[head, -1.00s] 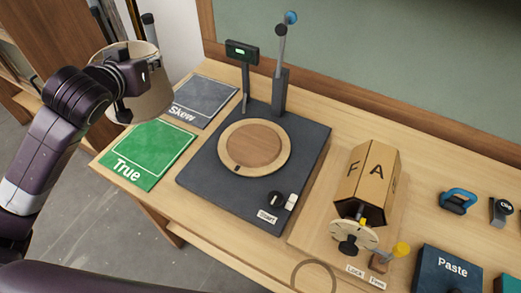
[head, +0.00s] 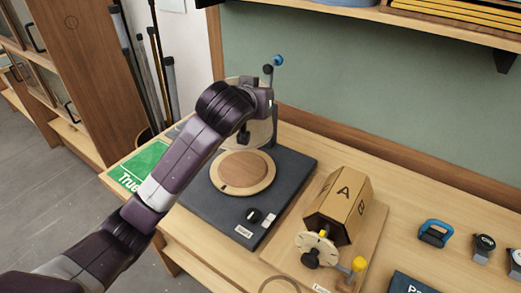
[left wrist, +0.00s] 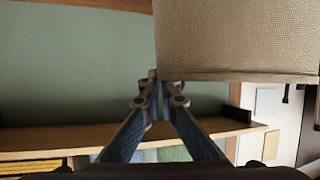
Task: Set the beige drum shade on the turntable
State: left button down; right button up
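The beige drum shade (head: 262,132) hangs in the air over the back part of the turntable, partly hidden by my left arm in the head view. It also fills the upper right of the left wrist view (left wrist: 240,42). My left gripper (head: 244,136) is at the shade's side. In the wrist view its fingers (left wrist: 164,84) are close together at the shade's edge and appear shut on it. The turntable's round wooden plate (head: 242,173) sits bare on a dark base (head: 285,170), in front of and below the shade. My right gripper is not in view.
A post with a blue ball (head: 278,60) stands behind the shade, close to it. The green True mat (head: 135,165) lies left of the base.

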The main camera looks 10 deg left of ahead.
aim_at(263, 134)
pick_arm(q)
notch_tip(263, 134, down, 10)
jog(key=shift+s+r+p, duration=0.1)
jog(key=shift+p, duration=0.65)
jog(key=shift+f, duration=0.8)
notch_tip(263, 134, down, 4)
jog(key=shift+r+p, duration=0.1)
jog(key=shift+p, duration=0.3)
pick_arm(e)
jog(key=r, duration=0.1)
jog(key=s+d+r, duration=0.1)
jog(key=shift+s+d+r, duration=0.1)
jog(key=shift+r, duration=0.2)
pick_arm(q)
jog(key=shift+f+b, duration=0.3)
jog(key=shift+f, duration=0.3)
jog(key=c, duration=2.2)
grip_release()
jog(key=shift+r, duration=0.1)
jog(key=shift+o, duration=0.2)
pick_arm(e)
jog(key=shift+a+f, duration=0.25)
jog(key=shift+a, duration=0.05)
